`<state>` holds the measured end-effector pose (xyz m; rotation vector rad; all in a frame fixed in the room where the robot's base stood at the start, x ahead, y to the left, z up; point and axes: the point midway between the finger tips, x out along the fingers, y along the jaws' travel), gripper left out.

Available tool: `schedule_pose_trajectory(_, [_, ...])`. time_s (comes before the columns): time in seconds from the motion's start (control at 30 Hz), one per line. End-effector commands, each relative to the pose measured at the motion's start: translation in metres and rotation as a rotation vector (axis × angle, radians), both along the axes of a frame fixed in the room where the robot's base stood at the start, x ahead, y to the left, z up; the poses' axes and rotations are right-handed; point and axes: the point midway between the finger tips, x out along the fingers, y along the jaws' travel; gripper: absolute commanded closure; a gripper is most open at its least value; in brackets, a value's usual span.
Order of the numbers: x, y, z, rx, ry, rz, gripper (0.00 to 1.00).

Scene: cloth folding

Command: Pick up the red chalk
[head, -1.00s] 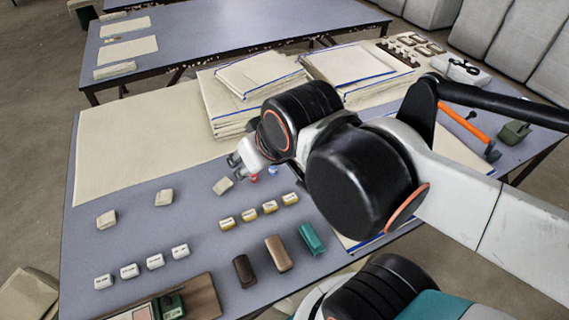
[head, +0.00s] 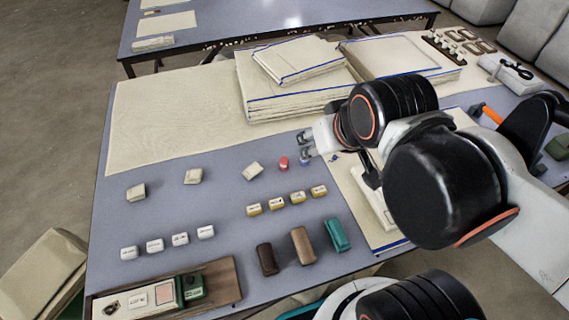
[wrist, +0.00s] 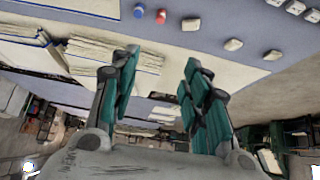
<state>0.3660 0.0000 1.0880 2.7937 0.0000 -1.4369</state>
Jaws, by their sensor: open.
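The red chalk (head: 284,163) is a small red piece on the blue-grey table, right of a beige block and behind the yellow-based blocks. It also shows in the wrist view (wrist: 161,16) near the top edge, beside a blue piece (wrist: 139,11). My gripper (head: 306,146) is to the right of the red chalk in the head view, close to it but apart. In the wrist view my gripper (wrist: 158,75) has its teal fingers spread wide with nothing between them. The blue piece (head: 305,160) sits just below my gripper in the head view.
Folded cloth stacks (head: 295,80) stand behind. A flat beige cloth (head: 170,110) covers the back left. Beige blocks (head: 252,171), white blocks (head: 155,245), yellow-based blocks (head: 276,203) and brown and teal pieces (head: 336,236) lie in front. A wooden tray (head: 228,285) is at the front left.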

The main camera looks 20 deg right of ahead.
Motion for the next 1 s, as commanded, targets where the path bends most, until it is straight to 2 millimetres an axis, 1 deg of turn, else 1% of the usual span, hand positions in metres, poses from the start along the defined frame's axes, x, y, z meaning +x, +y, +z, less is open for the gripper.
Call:
schedule_pose_trajectory(0.13, [0.000, 0.000, 0.000, 0.000, 0.000, 0.000, 0.57])
schedule_pose_trajectory(0.2, [0.000, 0.000, 0.000, -0.001, 0.000, 0.001, 0.52])
schedule_pose_trajectory(0.23, [0.001, 0.000, 0.000, -0.003, 0.001, 0.004, 0.52])
schedule_pose_trajectory(0.37, [0.009, 0.000, 0.003, -0.040, 0.019, 0.058, 0.52])
schedule_pose_trajectory(0.47, [0.022, 0.000, 0.006, -0.107, 0.051, 0.158, 0.52])
schedule_pose_trajectory(0.67, [0.058, 0.000, 0.004, -0.272, 0.135, 0.440, 0.52])
schedule_pose_trajectory(0.87, [0.096, -0.001, -0.008, -0.414, 0.212, 0.742, 0.52])
schedule_pose_trajectory(1.0, [0.123, -0.001, -0.023, -0.498, 0.258, 0.961, 0.52])
